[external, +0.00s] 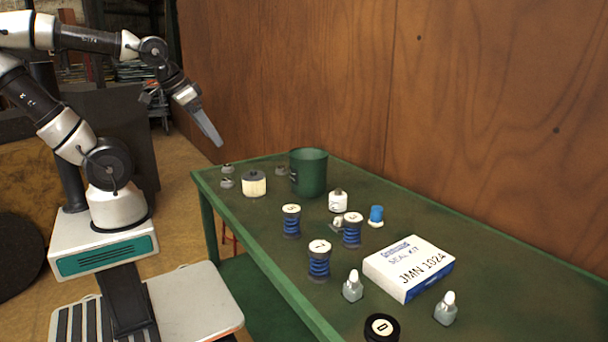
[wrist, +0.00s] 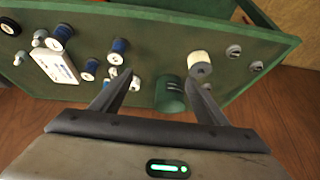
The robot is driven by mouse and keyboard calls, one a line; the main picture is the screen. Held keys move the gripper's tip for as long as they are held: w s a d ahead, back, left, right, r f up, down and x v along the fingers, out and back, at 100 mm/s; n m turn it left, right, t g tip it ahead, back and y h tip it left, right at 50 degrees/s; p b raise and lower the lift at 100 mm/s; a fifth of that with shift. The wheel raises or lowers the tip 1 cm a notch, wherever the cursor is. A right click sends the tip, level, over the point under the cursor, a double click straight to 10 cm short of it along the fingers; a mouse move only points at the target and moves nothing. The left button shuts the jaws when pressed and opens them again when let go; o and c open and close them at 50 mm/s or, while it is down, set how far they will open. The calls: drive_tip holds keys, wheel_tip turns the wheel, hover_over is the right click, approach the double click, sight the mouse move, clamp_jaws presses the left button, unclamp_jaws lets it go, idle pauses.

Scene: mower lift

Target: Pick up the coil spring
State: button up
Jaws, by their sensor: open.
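Three blue-ribbed cylinders with dark ends and pale numbered tops look like coil springs: one marked 5 (external: 291,221), one marked 1 (external: 319,261), and one further right (external: 352,230). I cannot tell which one the task means. All stand upright on the green table (external: 235,203). In the wrist view, blue cylinders show left of the fingers, at the upper left (wrist: 61,36), middle (wrist: 118,47) and lower left (wrist: 89,70). My gripper (external: 216,140) is open and empty, well above the table's far left end. Its fingers (wrist: 160,76) also show in the wrist view.
A green cup (external: 308,173) and a cream ribbed cylinder (external: 254,184) stand near the far end, with small metal pieces (external: 227,176). A seal kit box (external: 409,268), bottles (external: 352,287) and a black round piece (external: 381,328) are nearer. A wooden wall (external: 480,120) runs behind.

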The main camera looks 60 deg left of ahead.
drive_tip(key=w+a+f+m+y+p, duration=0.2)
drive_tip(key=w+a+f, duration=0.3)
drive_tip(key=w+a, duration=0.35)
drive_tip(key=m+t+h+p, duration=0.45)
drive_tip(key=m+h, duration=0.25)
drive_tip(key=h, duration=0.6)
approach(288, 208)
drive_tip(key=b+x, duration=0.2)
drive_tip(key=b, duration=0.1)
drive_tip(key=b+x, duration=0.3)
drive_tip(key=shift+d+f+b, duration=0.2)
drive_tip(key=shift+f+b, duration=0.1)
drive_tip(key=shift+f, duration=0.15)
drive_tip(key=x, duration=0.2)
drive_tip(key=p+x, duration=0.1)
drive_tip(key=shift+w+d+r, duration=0.25)
drive_tip(key=shift+w+d, duration=0.1)
drive_tip(key=shift+x, duration=2.9)
drive_tip(key=shift+a, duration=0.15)
clamp_jaws()
